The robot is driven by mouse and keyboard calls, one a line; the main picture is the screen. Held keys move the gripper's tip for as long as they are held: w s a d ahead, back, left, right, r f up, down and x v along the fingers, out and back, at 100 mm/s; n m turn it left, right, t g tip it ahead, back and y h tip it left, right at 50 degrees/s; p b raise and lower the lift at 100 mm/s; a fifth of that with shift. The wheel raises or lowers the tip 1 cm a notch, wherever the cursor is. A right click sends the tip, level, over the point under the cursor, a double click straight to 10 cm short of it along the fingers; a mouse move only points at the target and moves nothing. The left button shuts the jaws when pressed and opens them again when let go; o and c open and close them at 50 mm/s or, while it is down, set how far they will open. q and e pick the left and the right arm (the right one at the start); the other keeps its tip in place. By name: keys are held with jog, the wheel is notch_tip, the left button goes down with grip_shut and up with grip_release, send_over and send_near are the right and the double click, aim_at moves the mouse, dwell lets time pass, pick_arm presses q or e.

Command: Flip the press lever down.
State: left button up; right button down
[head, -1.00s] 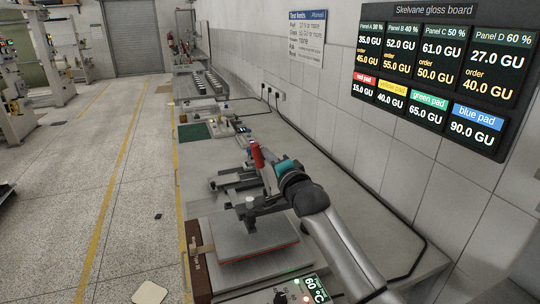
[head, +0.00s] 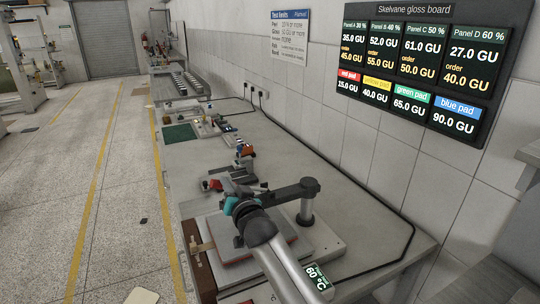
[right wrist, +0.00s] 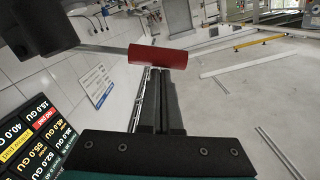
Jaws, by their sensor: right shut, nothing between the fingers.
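The press (head: 308,207) stands on the bench, with a dark overhead arm on a post above a grey plate with a reddish edge. Its lever's red handle (head: 212,185) lies low to the left of the press head in the head view. In the right wrist view the red handle (right wrist: 162,54) lies crosswise just beyond my fingertips, on a thin metal rod. My right gripper (head: 223,193) is shut and empty, close by the handle; contact is unclear. Its dark fingers show in the right wrist view (right wrist: 160,75). My arm hides part of the press. My left gripper is out of view.
A temperature display (head: 318,276) sits at the near end of the bench (head: 350,215). Colored pads (head: 244,152) and a green mat (head: 179,132) are farther back. A black cable runs along the wall side. The bench right of the press is mostly clear.

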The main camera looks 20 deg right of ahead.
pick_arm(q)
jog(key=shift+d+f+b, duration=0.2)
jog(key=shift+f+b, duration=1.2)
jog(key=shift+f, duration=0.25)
pick_arm(e)
jog(key=shift+a+f+n, duration=0.3)
jog(key=shift+f+n, duration=0.35)
jog(key=shift+f, duration=0.15)
jog(key=shift+a+f+n, duration=0.3)
jog(key=shift+f+n, duration=0.3)
jog(key=shift+f, duration=0.25)
jog(key=shift+a+f+n, duration=0.3)
jog(key=shift+f+n, duration=0.35)
jog(key=shift+f, duration=0.25)
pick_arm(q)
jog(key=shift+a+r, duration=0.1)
